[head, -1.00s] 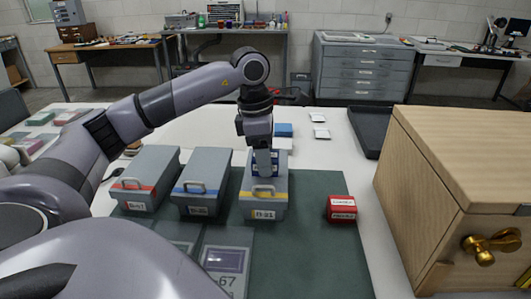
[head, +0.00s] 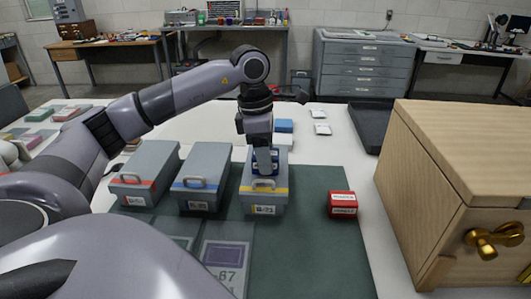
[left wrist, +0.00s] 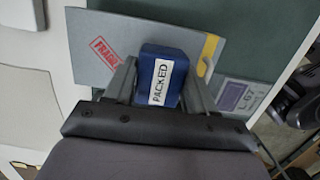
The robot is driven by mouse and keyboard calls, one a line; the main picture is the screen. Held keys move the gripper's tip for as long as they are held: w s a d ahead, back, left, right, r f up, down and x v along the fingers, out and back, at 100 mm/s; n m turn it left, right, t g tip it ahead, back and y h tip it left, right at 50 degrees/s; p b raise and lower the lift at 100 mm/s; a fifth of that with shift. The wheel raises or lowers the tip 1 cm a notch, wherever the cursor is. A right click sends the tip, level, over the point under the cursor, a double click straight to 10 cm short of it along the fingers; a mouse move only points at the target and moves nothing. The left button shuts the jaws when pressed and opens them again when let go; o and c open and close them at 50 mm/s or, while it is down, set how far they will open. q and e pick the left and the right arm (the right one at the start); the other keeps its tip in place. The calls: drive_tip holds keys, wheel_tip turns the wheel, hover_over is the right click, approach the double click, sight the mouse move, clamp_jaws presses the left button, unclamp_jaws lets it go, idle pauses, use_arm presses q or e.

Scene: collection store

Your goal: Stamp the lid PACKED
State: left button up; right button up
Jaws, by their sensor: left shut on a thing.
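My left gripper (left wrist: 160,92) is shut on a blue stamp (left wrist: 160,66) with a white label reading PACKED. In the head view the gripper (head: 263,160) points straight down over the lid of the grey box with the yellow stripe (head: 265,196). The stamp sits at or just above that lid; I cannot tell whether it touches. In the left wrist view a red FRAGILE mark (left wrist: 105,50) shows on the grey lid (left wrist: 92,28) beside the stamp. A red stamp block (head: 342,204) stands on the green mat (head: 318,245) to the right. My right gripper is out of view.
Two more grey boxes, one with a red stripe (head: 145,172) and one with a blue stripe (head: 203,176), stand close on the left. A wooden cabinet (head: 470,150) with a brass handle fills the right. A blue pad (head: 285,126) and white cards (head: 320,121) lie behind.

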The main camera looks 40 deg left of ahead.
use_arm(q)
drive_tip(key=shift+f+b, duration=0.3)
drive_tip(key=shift+f, duration=0.2)
idle(0.7)
drive_tip(key=shift+r, duration=0.1)
wheel_tip(320, 180, up, 7)
drive_tip(key=p, duration=0.6)
idle(0.9)
